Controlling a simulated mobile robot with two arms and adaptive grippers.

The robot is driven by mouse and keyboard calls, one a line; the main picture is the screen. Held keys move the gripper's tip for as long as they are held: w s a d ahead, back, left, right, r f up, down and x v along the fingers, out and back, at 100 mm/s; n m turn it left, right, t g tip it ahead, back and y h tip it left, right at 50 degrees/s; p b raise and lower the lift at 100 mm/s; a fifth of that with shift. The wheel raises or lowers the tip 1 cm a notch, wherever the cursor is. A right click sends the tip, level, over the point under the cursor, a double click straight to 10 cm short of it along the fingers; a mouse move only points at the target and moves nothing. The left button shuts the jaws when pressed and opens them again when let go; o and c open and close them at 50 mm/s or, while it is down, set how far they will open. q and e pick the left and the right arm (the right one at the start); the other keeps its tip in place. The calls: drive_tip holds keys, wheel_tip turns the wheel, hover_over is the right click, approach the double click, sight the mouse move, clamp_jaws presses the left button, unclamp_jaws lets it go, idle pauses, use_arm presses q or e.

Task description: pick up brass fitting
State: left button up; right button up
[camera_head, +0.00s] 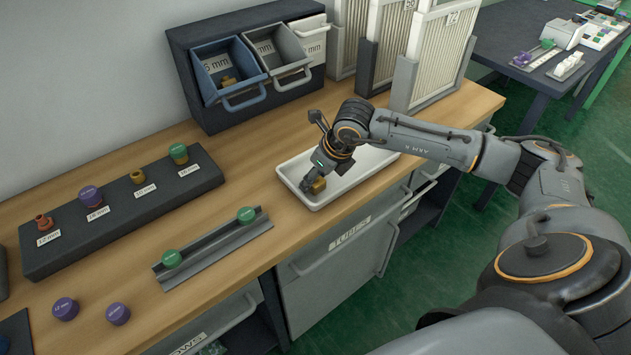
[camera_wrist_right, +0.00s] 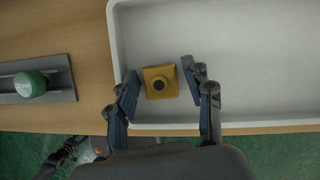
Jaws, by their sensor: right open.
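The brass fitting (camera_wrist_right: 160,82) is a squarish golden piece with a dark round hole in its top. It lies in the white tray (camera_wrist_right: 235,70), near the tray's left front corner. My right gripper (camera_wrist_right: 160,88) is open above the tray, with one finger on each side of the fitting and a gap to each. In the head view, the fitting (camera_head: 318,186) shows just below my right gripper (camera_head: 312,180), partly covered by it. The tray's front left rim (camera_head: 293,190) is close by.
A grey rail (camera_head: 215,250) with green-capped pieces lies left of the tray. A dark rack (camera_head: 120,215) with labelled fittings stands behind it. Bins (camera_head: 245,65) stand at the back, and upright filter panels (camera_head: 435,60) stand behind the tray. Two purple caps (camera_head: 118,314) lie front left.

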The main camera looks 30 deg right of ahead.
clamp_jaws()
drive_tip(key=shift+r, duration=0.1)
